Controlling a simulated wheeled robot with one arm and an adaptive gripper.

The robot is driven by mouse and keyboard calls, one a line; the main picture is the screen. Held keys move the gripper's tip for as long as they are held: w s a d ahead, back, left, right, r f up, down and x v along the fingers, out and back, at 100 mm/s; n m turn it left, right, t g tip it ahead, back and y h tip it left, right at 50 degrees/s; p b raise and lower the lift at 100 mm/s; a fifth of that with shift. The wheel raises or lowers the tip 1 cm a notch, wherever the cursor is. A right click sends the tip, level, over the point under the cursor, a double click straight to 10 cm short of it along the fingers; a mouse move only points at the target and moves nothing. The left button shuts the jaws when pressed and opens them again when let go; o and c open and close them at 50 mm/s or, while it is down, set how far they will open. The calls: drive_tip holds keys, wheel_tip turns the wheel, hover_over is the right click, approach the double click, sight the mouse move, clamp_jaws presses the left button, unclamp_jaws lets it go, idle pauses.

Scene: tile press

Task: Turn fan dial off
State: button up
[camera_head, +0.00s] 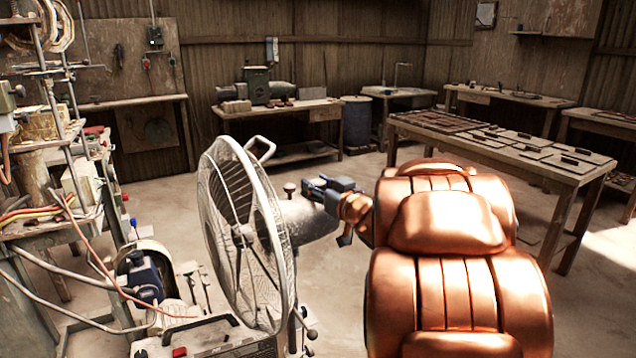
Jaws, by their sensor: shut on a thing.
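A large metal fan (240,230) with a round wire cage stands in the left middle of the head view, its cage facing left. Its grey motor housing (310,222) sticks out to the right behind the cage. A small dark knob (290,188) stands up on top of the housing. My gripper (318,190) is at the upper rear of the housing, shut on what looks like the fan dial. The fingers hide most of the dial, so its setting cannot be read. My copper-coloured arm reaches in from the lower right.
A cluttered rack (60,190) with hoses and cables stands close on the left. A box with a red switch (180,352) sits below the fan. A long worktable (560,176) with tiles is at the right. The floor behind the fan is mostly open.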

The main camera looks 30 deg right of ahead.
drive_tip(key=shift+r+n+y+p, duration=0.3)
drive_tip(key=shift+y+p, duration=0.2)
drive_tip(key=shift+p, duration=0.45)
drive_tip(key=n+y+p, duration=0.2)
drive_tip(key=y+p, duration=0.1)
drive_tip(key=p, duration=0.2)
drive_tip(key=shift+d+r, duration=0.1)
drive_tip(key=n+g+y+p, duration=0.1)
drive_tip(key=n+y+p, duration=0.1)
drive_tip(key=y+p, duration=0.1)
drive_tip(key=shift+g+y+p, duration=0.3)
drive_tip(key=shift+y+p, duration=0.1)
drive_tip(key=shift+p, duration=0.25)
drive_tip(key=n+g+y+p, duration=0.2)
drive_tip(key=y, duration=0.1)
drive_tip(key=n+y+p, duration=0.1)
drive_tip(key=shift+f+n+g+p, duration=0.25)
drive_tip(key=shift+n+g+p, duration=0.15)
drive_tip(key=shift+n+g+y+p, duration=1.05)
drive_tip(key=shift+n+g+y, duration=0.45)
drive_tip(key=shift+g+y, duration=0.3)
drive_tip(key=shift+n+g+p, duration=0.3)
drive_tip(key=shift+g+p, duration=0.05)
drive_tip(key=shift+g, duration=0.05)
drive_tip(key=shift+n+g+y+p, duration=1.2)
drive_tip(key=shift+g+p, duration=0.6)
drive_tip(key=shift+p, duration=1)
drive_tip(key=shift+f+n+g+p, duration=0.1)
drive_tip(key=shift+n+g+p, duration=0.6)
drive_tip(key=shift+p, duration=0.65)
